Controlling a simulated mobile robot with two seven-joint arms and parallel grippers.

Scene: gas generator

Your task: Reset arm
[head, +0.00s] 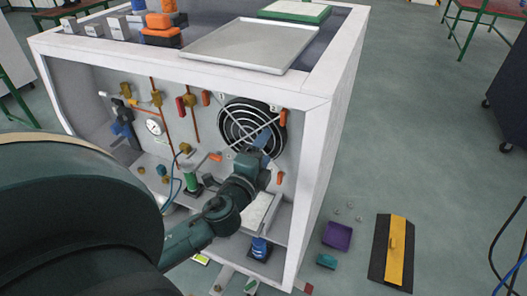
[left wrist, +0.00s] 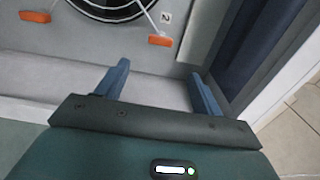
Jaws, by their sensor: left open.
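My left arm comes in from the left in the head view and reaches into the open front of the white gas generator cabinet (head: 318,150). My left gripper (head: 267,150) is in front of the lower right part of the round black fan (head: 240,122). In the left wrist view the left gripper (left wrist: 160,85) has its two blue fingers spread apart, with nothing between them. The fan's lower edge (left wrist: 112,12) and orange handles (left wrist: 160,40) show beyond the fingers. My right gripper is not in view.
The back panel carries a gauge (head: 154,127) and copper pipes. A grey tray (head: 250,45) lies on top. A purple bin (head: 337,236) and a black-and-yellow ramp (head: 393,250) are on the floor to the right.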

